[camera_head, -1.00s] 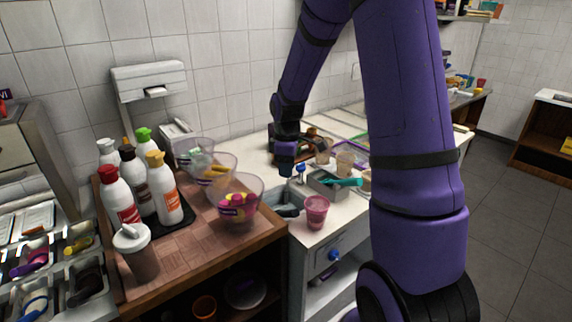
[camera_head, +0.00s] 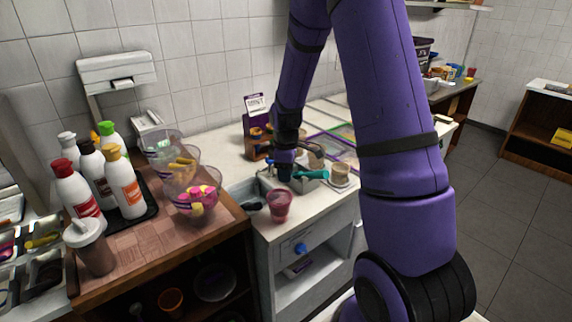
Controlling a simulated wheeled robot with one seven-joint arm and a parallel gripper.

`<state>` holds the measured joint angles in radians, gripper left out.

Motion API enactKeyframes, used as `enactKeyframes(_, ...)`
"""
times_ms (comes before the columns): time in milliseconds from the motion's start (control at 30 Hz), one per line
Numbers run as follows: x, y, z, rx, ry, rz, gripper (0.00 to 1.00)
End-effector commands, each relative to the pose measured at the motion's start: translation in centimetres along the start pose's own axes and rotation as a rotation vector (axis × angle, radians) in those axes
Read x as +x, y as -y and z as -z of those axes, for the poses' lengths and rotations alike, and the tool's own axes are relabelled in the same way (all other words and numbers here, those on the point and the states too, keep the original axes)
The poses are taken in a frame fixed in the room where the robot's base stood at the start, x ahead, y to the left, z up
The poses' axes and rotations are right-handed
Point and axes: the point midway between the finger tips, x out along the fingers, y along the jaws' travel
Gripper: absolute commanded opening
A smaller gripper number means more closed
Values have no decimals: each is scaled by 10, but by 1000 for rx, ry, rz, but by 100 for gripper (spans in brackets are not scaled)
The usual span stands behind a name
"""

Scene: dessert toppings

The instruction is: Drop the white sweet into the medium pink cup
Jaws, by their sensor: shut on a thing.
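The pink cup (camera_head: 280,206) stands upright on the white counter, near its front edge and left end. My gripper (camera_head: 284,174) is small in the view, pointing down above and slightly behind the cup in the picture. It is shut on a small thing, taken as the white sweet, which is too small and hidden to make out. Three clear bowls stand in a row on the wooden counter. The front bowl (camera_head: 196,205) holds pink and yellow sweets, the middle bowl (camera_head: 181,174) yellow ones; the back bowl (camera_head: 161,144) is partly covered.
Sauce bottles (camera_head: 126,186) stand on a black tray at the left, behind a lidded cup (camera_head: 91,247). A metal container with a teal-handled tool (camera_head: 311,175) and a beige cup (camera_head: 340,174) stand right of my gripper. My purple arm covers the right part of the counter.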

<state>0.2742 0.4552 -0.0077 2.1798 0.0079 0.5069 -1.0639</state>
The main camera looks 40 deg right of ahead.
Motion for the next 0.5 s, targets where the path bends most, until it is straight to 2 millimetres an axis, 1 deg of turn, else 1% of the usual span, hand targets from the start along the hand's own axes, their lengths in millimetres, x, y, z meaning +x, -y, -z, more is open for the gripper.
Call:
enactKeyframes(100, 8, 0, 0, 0, 1, 1, 20)
enactKeyframes(200, 12, 0, 0, 0, 1, 1, 20)
enactKeyframes(500, 13, 0, 0, 0, 0, -1, 20)
